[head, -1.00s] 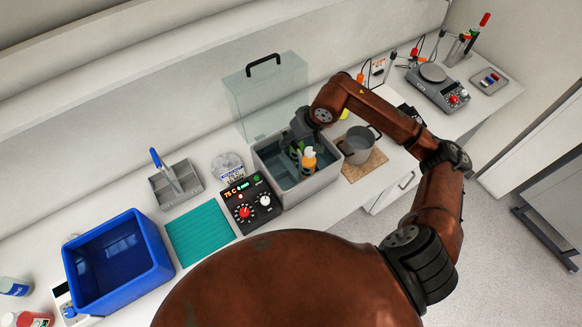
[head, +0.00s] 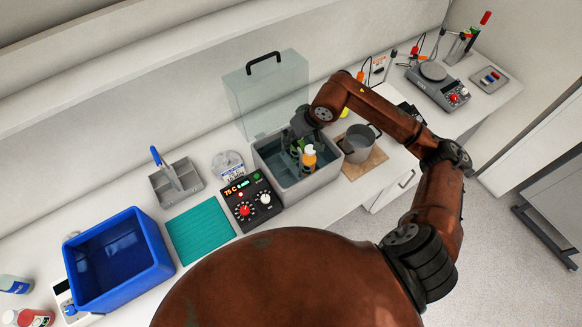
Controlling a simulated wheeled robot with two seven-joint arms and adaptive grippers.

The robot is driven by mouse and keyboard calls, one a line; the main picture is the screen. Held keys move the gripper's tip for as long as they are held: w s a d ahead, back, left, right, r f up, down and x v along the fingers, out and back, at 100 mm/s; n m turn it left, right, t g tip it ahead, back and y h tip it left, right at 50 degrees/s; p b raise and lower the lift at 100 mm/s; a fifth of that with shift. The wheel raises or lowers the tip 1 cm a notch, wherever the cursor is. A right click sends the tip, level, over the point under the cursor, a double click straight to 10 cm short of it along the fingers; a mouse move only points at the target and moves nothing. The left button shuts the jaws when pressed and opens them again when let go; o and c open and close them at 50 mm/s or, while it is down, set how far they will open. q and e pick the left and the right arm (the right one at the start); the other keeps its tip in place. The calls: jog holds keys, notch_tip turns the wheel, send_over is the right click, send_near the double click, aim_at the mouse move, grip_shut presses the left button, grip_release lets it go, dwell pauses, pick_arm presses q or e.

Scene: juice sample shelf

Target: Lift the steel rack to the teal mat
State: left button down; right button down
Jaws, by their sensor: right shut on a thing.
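My right gripper (head: 296,141) reaches down into the grey water bath (head: 312,189). It is shut on the steel rack, which is mostly hidden by the gripper and the bath walls. An orange-capped bottle (head: 309,159) and a green one (head: 298,147) stand in the bath beside the gripper. The teal mat (head: 200,231) lies flat and bare on the bench, left of the bath. My left gripper is not in view.
A black control box (head: 250,203) with dials stands between mat and bath. A blue bin (head: 117,257) is left of the mat, a grey divided caddy (head: 176,185) behind it. A clear lid (head: 268,95) stands behind the bath. A steel pot (head: 358,143) stands to its right.

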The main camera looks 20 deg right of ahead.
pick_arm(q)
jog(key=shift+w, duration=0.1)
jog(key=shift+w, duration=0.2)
pick_arm(e)
jog(key=shift+w+r, duration=0.1)
jog(key=shift+w, duration=0.05)
jog(key=shift+r, duration=0.15)
